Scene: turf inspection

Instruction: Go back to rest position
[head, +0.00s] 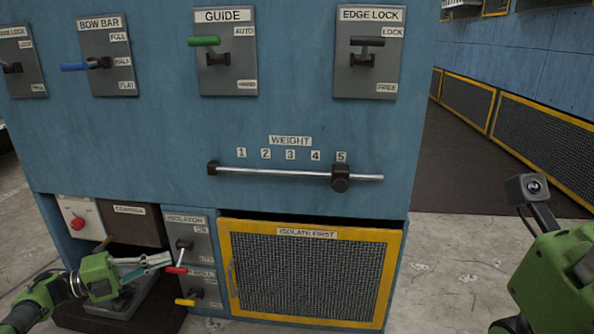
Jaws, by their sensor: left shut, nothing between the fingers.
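My left gripper (168,260) is at the lower left. Its fingers are shut with nothing between them, and the tips point right. The tips are close to the red-handled lever (177,269) of the ISOLATOR panel (203,243); I cannot tell whether they touch it. That lever hangs downward, away from the ON label. My right arm (555,265) comes in at the lower right, but its fingers do not show.
The blue machine (150,160) fills the front, with levers and a WEIGHT slider bar (270,172) sitting at 5. Below are a yellow-lever panel (202,291) and a yellow-framed mesh door (233,232). Concrete floor (450,285) is clear at right.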

